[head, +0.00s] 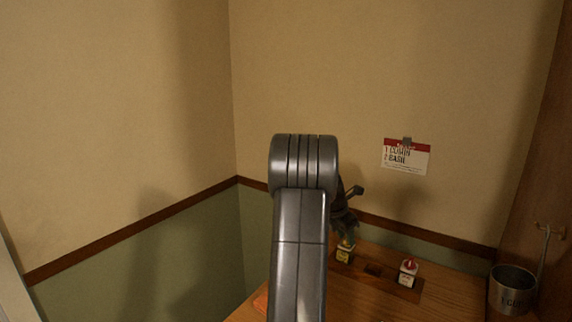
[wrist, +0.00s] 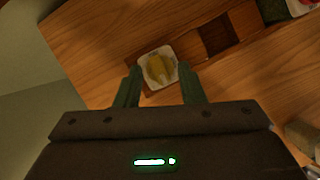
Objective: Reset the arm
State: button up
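My gripper (wrist: 160,69) is open in the wrist view, its two dark green fingers apart. A small white square container with yellowish contents (wrist: 158,67) shows between and just beyond the fingertips, with gaps at the sides. It appears to sit at one end of a dark wooden rack (wrist: 243,41). In the head view my arm rises through the middle and partly hides my gripper (head: 345,224), which points down above the yellow-labelled jar (head: 345,252). I cannot tell the exact height between them.
A red-topped jar (head: 408,271) sits at the rack's right end; the slot between is empty. A card (head: 406,157) hangs on the back wall. Open air lies above the counter.

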jog(key=shift+w+a+m+g+p, duration=0.15)
jog(key=shift+m+g+p, duration=0.45)
jog(key=shift+m, duration=0.8)
jog(key=shift+h, duration=0.3)
